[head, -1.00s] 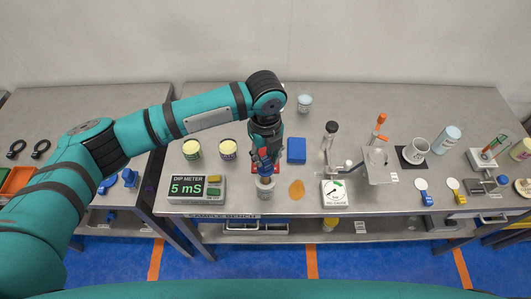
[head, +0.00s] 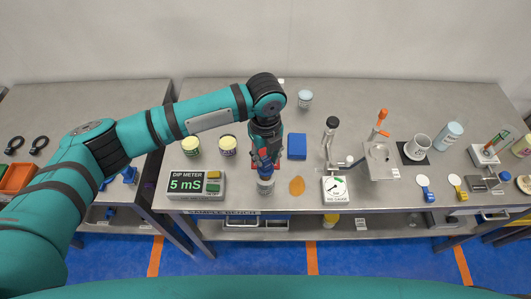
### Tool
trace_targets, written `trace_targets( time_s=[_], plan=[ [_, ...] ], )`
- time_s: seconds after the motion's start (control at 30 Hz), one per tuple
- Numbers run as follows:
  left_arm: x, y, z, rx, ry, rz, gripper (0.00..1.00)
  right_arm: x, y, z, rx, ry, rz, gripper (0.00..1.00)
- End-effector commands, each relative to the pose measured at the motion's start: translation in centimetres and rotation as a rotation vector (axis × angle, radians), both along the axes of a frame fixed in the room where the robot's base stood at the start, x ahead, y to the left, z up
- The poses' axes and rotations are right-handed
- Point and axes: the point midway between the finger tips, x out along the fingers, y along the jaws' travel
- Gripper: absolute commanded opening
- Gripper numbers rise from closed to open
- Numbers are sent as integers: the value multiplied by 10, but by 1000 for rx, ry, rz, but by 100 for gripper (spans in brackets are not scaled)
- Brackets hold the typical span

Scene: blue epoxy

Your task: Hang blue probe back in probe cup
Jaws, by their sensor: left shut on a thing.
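My left gripper (head: 263,156) points down over the front edge of the middle bench and is shut on the blue probe (head: 265,171). Only a small blue part of the probe shows below the fingers. The probe cup (head: 265,187), small and grey, is directly under it. The probe's lower end appears to be at the cup's mouth; I cannot tell how deep it is. The dip meter (head: 196,185), reading 5 mS, stands just left of the cup. My right gripper is not in view.
Two yellow-lidded jars (head: 228,145) stand behind the meter. A blue block (head: 297,146) and an orange oval (head: 297,185) lie right of the gripper. A dial gauge (head: 336,190) stands further right. The bench's front edge is close to the cup.

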Motion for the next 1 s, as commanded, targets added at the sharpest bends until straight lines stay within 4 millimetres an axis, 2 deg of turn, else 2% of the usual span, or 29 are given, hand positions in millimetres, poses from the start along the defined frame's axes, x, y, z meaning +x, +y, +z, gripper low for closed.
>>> trace_targets(
  time_s=[1.0],
  plan=[
    [0,0,-23,-1,-1,-1,0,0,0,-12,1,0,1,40]
  ],
)
